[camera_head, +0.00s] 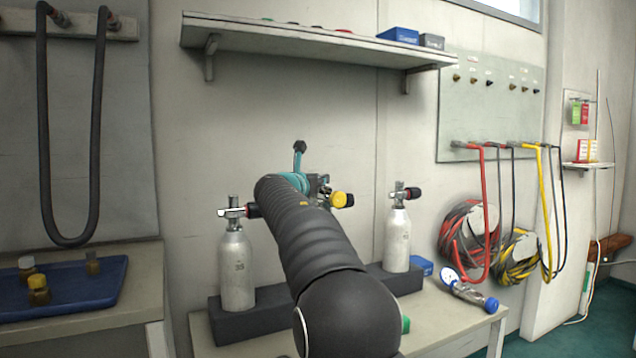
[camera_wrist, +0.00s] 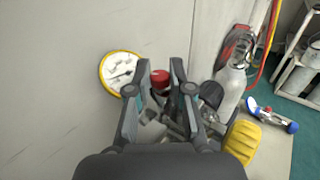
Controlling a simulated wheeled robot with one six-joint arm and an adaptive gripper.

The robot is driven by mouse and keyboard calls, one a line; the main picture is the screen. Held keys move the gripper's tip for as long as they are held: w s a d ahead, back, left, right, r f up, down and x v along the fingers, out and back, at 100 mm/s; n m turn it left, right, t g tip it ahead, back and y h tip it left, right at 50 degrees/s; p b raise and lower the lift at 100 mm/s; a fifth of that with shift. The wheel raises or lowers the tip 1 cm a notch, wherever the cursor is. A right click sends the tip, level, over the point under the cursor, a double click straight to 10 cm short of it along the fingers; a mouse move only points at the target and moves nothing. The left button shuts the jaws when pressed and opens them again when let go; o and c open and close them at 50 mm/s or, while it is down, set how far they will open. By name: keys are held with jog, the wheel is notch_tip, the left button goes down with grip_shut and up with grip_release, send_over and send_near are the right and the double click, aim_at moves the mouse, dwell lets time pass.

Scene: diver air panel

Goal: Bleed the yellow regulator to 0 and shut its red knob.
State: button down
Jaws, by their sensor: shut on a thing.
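In the wrist view, the yellow-rimmed gauge (camera_wrist: 121,72) of the yellow regulator faces me, left of my gripper (camera_wrist: 160,68). Its dial is too small to read. The red knob (camera_wrist: 160,77) sits between my fingertips, and my gripper is shut on it. A yellow knob (camera_wrist: 243,140) is at the lower right of my gripper; it also shows in the head view (camera_head: 342,199). The regulator's metal body (camera_wrist: 160,130) shows in part between the fingers. In the head view my arm hides most of the regulator and my gripper.
Grey cylinders stand left (camera_head: 237,268) and right (camera_head: 398,240) of my arm on the bench. A blue-knobbed regulator with a gauge (camera_head: 463,288) lies at the right. A shelf (camera_head: 310,40) overhangs the bench. Red hose (camera_head: 485,215) and yellow hose (camera_head: 545,215) hang at right.

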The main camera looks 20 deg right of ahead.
jog(key=shift+s+d+n+t+y, duration=0.1)
jog(key=shift+n+t+y, duration=0.75)
jog(key=shift+y, duration=0.15)
jog(key=shift+s+d+n+t+y, duration=0.1)
jog(key=shift+n+t+y, duration=0.75)
jog(key=shift+y, duration=0.15)
jog(key=shift+a, duration=0.1)
jog(key=c, duration=1)
grip_release()
jog(key=v, duration=1.2)
